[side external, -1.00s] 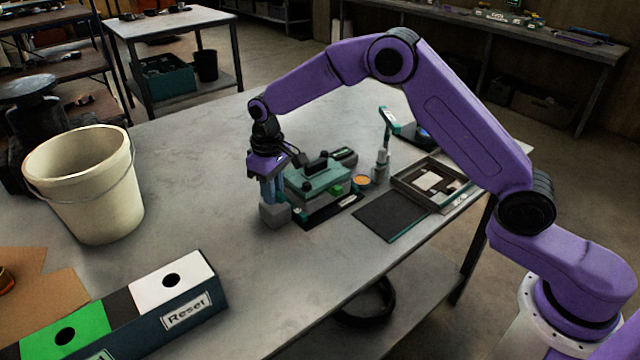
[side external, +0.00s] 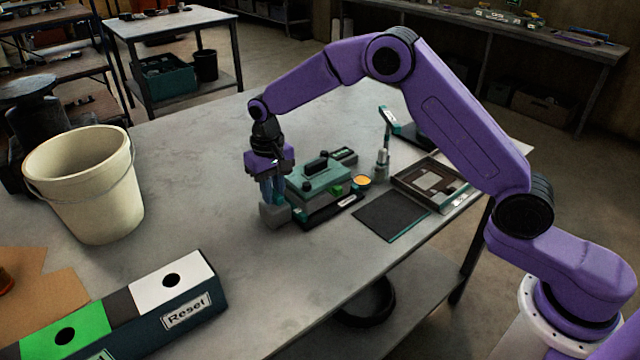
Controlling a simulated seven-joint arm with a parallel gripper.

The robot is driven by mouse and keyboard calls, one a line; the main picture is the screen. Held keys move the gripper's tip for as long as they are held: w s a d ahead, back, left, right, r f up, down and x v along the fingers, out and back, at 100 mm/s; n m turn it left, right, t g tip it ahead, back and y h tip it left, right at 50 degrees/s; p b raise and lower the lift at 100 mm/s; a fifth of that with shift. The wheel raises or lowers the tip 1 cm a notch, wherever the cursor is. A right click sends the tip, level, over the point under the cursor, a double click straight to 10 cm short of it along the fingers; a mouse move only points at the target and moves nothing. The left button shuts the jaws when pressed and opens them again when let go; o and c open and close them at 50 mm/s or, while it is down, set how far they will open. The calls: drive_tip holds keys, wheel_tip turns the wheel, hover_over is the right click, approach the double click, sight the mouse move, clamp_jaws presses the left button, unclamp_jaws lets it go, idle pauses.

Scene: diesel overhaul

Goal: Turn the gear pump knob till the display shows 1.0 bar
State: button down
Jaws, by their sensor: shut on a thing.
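The gear pump (side external: 322,184) is a small teal and grey unit on a dark base on the grey workbench. My gripper (side external: 273,200) points down at the pump's left end, beside a grey block (side external: 272,216). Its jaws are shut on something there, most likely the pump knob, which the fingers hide. A small stand with a tilted teal-edged head (side external: 390,121) rises behind the pump; it may be the display. No pressure reading can be made out.
A cream bucket (side external: 84,185) stands at the left. A dark mat (side external: 391,216) and a framed tray (side external: 433,183) lie right of the pump. The bench between bucket and pump is clear.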

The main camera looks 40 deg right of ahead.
drive_tip(key=m, duration=0.4)
idle(0.3)
drive_tip(key=m, duration=0.3)
drive_tip(key=c, duration=1)
unclamp_jaws()
drive_tip(key=shift+c, duration=0.2)
drive_tip(key=shift+r, duration=2.75)
drive_tip(key=shift+r, duration=0.1)
wheel_tip(320, 180, up, 4)
drive_tip(key=shift+f, duration=0.1)
